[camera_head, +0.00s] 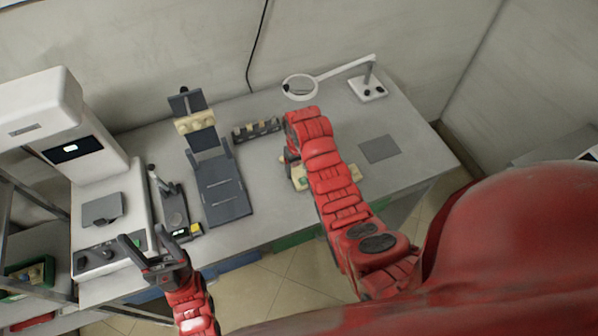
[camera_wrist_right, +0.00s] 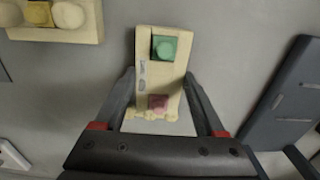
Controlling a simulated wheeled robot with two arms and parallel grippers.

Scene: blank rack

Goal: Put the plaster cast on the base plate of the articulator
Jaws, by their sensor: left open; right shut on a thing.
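The articulator stands on the table in the head view, left of centre. Its dark grey base plate (camera_head: 222,186) is bare, and a cream cast (camera_head: 195,122) sits on its raised upper part. My right gripper (camera_wrist_right: 160,76) is shut on a cream piece (camera_wrist_right: 152,88) that looks like the plaster cast; it has a knobbly near edge, with green and pink blocks showing on it. In the head view my right arm largely hides this piece (camera_head: 299,179), right of the articulator. My left gripper (camera_head: 152,247) is open and empty at the table's front left.
A dark rack (camera_head: 257,130) with cream blanks stands behind, between the articulator and my right arm. A magnifier lamp (camera_head: 300,87) is at the back. A white machine (camera_head: 75,135) and small dark stand (camera_head: 172,200) are left. A grey mat (camera_head: 379,149) lies right.

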